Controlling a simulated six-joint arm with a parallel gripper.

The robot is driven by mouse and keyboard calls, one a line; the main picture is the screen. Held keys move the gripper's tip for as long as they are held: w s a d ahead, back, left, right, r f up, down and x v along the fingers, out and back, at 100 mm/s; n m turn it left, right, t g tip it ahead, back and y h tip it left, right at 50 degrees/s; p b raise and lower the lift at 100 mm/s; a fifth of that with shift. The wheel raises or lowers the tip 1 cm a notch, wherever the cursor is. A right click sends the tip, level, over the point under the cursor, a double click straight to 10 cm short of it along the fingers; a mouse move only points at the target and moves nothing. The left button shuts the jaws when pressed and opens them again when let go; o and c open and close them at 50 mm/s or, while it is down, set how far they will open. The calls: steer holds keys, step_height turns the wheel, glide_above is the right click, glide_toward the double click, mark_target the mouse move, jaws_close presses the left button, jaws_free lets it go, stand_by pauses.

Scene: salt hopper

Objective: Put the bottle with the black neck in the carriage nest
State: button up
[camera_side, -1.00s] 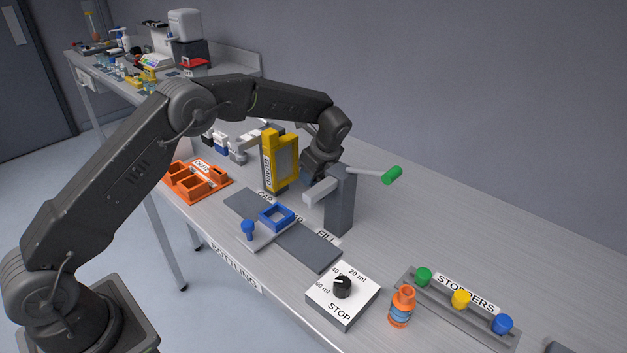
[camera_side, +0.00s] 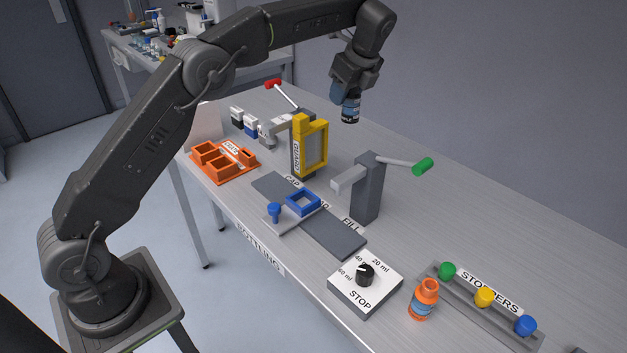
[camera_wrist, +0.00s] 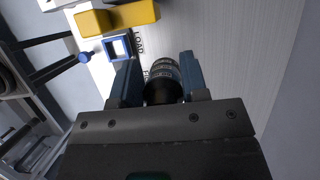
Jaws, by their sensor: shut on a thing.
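My gripper (camera_side: 345,92) is shut on a dark bottle (camera_side: 350,110) with a pale label band, held high above the back of the bench. In the wrist view the bottle (camera_wrist: 165,75) sits between the blue fingers, its black end toward the camera. The carriage nest is a blue square frame (camera_side: 307,211), empty, on the grey track in front of the yellow guard. It also shows in the wrist view (camera_wrist: 106,47), up and left of the bottle. A blue knob (camera_side: 275,211) stands beside the nest.
The yellow guard (camera_side: 297,158) and the grey fill post (camera_side: 367,190) with its green-tipped lever stand behind the track. An orange crate (camera_side: 222,172) is at left. The dial box (camera_side: 365,283), an orange bottle (camera_side: 424,299) and the stopper rack (camera_side: 480,313) are in front.

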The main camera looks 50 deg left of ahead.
steer(key=shift+r, duration=1.45)
steer(key=s+a+n, duration=0.1)
steer(key=s+a, duration=0.1)
steer(key=s+a+n, duration=0.1)
steer(key=s+a, duration=0.1)
steer(key=s+a+r+n+g, duration=0.1)
steer(key=s, duration=0.2)
steer(key=shift+a+n, duration=0.3)
steer(key=shift+a, duration=0.1)
steer(key=s+a+f+n+g+h, duration=0.1)
steer(key=s+a+n, duration=0.15)
steer(key=s, duration=0.45)
steer(key=s+a+n+g, duration=0.1)
steer(key=s+a+n, duration=0.15)
steer(key=s, duration=0.45)
glide_above(288, 197)
steer(key=w+d, duration=0.1)
step_height(288, 197, down, 17)
steer(key=shift+d+f, duration=0.15)
steer(key=shift+f, duration=1.8)
steer(key=shift+f, duration=0.15)
